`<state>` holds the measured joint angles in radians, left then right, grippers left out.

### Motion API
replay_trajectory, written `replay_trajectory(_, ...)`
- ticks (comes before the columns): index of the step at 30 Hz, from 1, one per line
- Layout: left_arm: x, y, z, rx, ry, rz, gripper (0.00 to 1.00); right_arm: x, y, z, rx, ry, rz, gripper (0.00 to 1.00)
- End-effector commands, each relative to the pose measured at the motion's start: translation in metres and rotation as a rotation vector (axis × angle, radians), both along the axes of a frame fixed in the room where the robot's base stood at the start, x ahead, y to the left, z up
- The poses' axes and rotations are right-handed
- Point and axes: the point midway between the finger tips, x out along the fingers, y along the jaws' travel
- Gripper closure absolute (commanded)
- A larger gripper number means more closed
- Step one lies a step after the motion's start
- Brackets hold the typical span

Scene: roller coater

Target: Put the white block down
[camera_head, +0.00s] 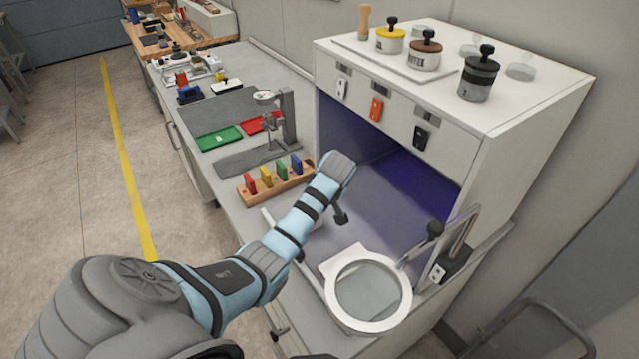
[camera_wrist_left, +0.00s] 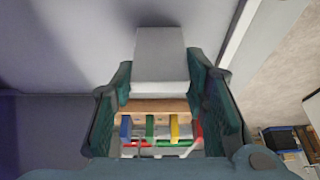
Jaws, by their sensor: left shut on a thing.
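The white block (camera_wrist_left: 160,62) is a pale, plain block between the two dark green finger pads in the left wrist view. My left gripper (camera_wrist_left: 160,84) is shut on it, with one pad on each side and the block reaching out past the fingertips. In the head view my left gripper (camera_head: 340,214) is mostly hidden by my own wrist, at the front of the open cabinet (camera_head: 392,200). My right gripper is in neither view.
A wooden rack (camera_head: 252,200) with several coloured pieces stands left of my wrist; it shows between the fingers in the wrist view (camera_wrist_left: 150,106). A round magnifier (camera_head: 398,318) stands at the cabinet's front right. Pots (camera_head: 480,82) stand on top of the cabinet.

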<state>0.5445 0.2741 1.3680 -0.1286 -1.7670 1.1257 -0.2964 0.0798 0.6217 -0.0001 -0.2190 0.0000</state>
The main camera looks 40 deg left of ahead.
Motion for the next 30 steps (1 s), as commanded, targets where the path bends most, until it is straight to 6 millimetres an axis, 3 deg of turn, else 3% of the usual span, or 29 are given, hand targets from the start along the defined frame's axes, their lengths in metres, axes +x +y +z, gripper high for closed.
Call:
replay_trajectory(8, 0.0, 0.0, -0.002, 0.0, 0.001, 0.0, 0.85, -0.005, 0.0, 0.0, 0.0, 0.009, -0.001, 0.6)
replay_trajectory(9, 0.0, 0.0, -0.002, 0.0, 0.0, 0.0, 0.54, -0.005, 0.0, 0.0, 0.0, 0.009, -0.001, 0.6)
replay_trajectory(12, 0.0, 0.0, -0.002, 0.0, 0.0, 0.0, 0.39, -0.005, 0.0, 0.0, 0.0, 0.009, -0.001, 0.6)
replay_trajectory(23, 0.001, 0.0, 0.001, 0.0, -0.002, -0.001, 0.39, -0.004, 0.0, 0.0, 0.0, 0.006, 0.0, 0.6)
replay_trajectory(30, 0.006, -0.018, 0.028, -0.001, -0.004, -0.016, 0.39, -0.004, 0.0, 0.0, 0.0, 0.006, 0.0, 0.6)
